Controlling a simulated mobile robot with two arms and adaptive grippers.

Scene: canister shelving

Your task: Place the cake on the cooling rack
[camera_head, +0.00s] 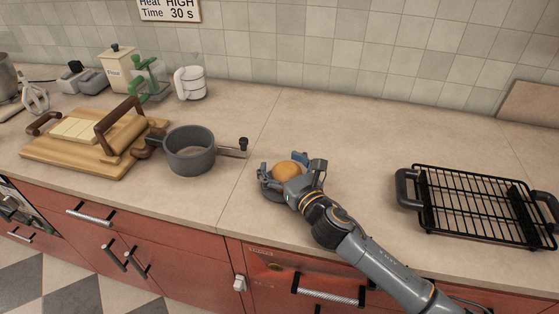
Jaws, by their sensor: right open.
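The cake (285,170), small, round and golden-brown, is on the counter near its front edge, in the middle of the picture. My right gripper (291,165) is at the cake, its fingers open and spread to either side of it. I cannot tell whether the fingers touch the cake. A dark grey round piece shows below the cake, partly hidden by the gripper; I cannot tell if it is a dish. The cooling rack (474,203), a black wire grid with two end handles, sits empty on the counter at the right. My left gripper is not in view.
A wooden board (60,157) with a rolling pin lies farther left. The counter between cake and rack is clear apart from my right arm.

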